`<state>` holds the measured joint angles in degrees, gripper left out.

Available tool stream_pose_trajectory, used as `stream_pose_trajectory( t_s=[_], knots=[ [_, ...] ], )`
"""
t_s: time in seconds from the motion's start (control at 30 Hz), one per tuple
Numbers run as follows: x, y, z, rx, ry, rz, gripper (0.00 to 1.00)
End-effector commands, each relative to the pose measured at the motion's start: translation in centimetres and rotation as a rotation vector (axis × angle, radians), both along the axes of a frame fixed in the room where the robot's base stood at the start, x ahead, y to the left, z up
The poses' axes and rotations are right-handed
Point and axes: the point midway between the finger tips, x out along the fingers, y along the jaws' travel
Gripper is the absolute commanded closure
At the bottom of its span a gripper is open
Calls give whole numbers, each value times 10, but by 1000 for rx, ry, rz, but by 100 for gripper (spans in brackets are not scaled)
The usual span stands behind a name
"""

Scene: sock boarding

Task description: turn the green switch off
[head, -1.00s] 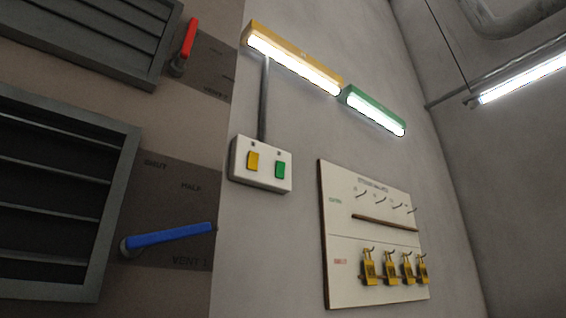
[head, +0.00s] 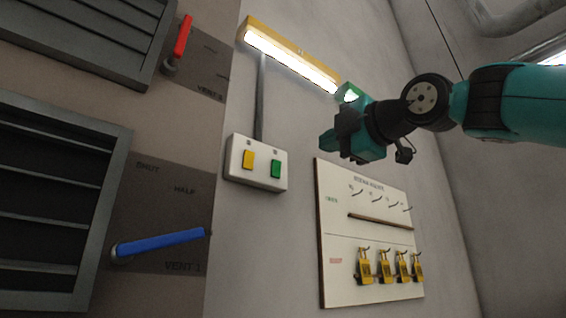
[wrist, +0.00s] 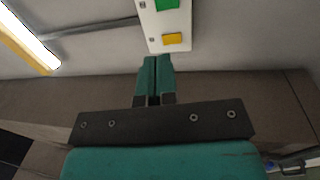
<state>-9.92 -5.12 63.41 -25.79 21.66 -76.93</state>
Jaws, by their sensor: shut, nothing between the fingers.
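The green switch (head: 276,169) is a small rocker on the right half of a white switch box (head: 234,172) on the wall. A yellow rocker (head: 248,159) sits left of it. My gripper (head: 324,144) is shut and empty, in the air to the upper right of the box in the head view. In the wrist view the shut fingers (wrist: 154,62) point toward the box, just short of the yellow rocker (wrist: 173,39), with the green switch (wrist: 167,4) beyond at the top edge. The green lamp (head: 350,93) glows and is mostly hidden behind my arm.
A lit yellow lamp (head: 290,58) hangs above the box, with a conduit (head: 261,100) between them. A board with hooks and several yellow padlocks (head: 364,272) is below right. Vent levers, red (head: 183,36) and blue (head: 160,242), are at left.

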Motion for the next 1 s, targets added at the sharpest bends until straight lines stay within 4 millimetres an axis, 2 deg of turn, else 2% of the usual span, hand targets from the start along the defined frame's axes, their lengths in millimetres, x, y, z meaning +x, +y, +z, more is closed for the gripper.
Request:
stream_pose_trajectory(
  t_s=[0.37, 0.47, 0.8, 1.0],
  knots=[
    [7, 5, 2, 1, 5, 2, 100],
    [19, 14, 5, 1, 8, 4, 100],
    [79, 54, 16, -1, 9, 3, 100],
    [104, 71, 18, 1, 8, 2, 100]
  ],
)
